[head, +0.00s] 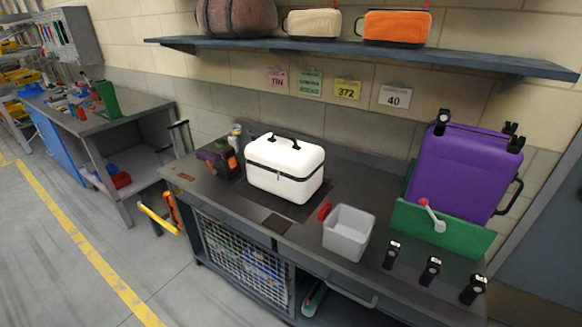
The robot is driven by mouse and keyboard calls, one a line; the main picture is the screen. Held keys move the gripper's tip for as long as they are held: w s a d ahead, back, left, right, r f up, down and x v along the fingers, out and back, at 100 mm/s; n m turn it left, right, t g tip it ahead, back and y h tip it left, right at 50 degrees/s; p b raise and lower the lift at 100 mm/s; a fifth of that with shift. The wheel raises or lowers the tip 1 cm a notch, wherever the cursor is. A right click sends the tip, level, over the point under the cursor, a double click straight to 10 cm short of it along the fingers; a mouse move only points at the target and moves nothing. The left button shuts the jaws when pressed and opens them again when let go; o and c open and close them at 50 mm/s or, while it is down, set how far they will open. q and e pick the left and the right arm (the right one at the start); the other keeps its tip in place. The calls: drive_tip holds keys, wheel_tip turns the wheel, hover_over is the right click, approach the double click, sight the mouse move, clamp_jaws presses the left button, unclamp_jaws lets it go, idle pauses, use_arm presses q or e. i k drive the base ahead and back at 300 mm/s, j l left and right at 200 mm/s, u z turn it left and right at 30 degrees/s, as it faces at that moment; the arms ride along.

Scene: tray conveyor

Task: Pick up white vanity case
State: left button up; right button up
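The white vanity case (283,170) stands upright on the dark workbench (262,229), on a darker mat left of the bench's middle. It has a black band around it below the lid and a black handle (285,140) on top. Nothing touches the case from above, and its top and front are unobstructed. Neither of my grippers shows in the head view.
A grey bin (348,232) stands right of the case. A dark power tool (217,158) stands close on its left. A purple suitcase (465,170) sits behind a green panel (440,228) at right. A shelf (360,57) with bags hangs above.

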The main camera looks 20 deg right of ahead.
sight(289, 169)
drive_tip(key=i+j+z, duration=0.2)
drive_tip(key=z, duration=0.15)
drive_tip(key=i+j+z, duration=0.15)
drive_tip(key=z, duration=0.2)
drive_tip(key=i+j+z, duration=0.1)
drive_tip(key=j+z, duration=0.25)
drive_tip(key=i+j, duration=0.15)
drive_tip(key=j, duration=0.35)
drive_tip(key=i+j+z, duration=0.1)
drive_tip(key=j, duration=0.4)
drive_tip(key=i+j, duration=0.15)
drive_tip(key=j, duration=0.4)
drive_tip(key=i+j+z, duration=0.1)
drive_tip(key=j, duration=0.4)
drive_tip(key=i+j+z, duration=0.1)
drive_tip(key=j, duration=0.4)
drive_tip(key=i+j, duration=0.1)
drive_tip(key=j, duration=0.45)
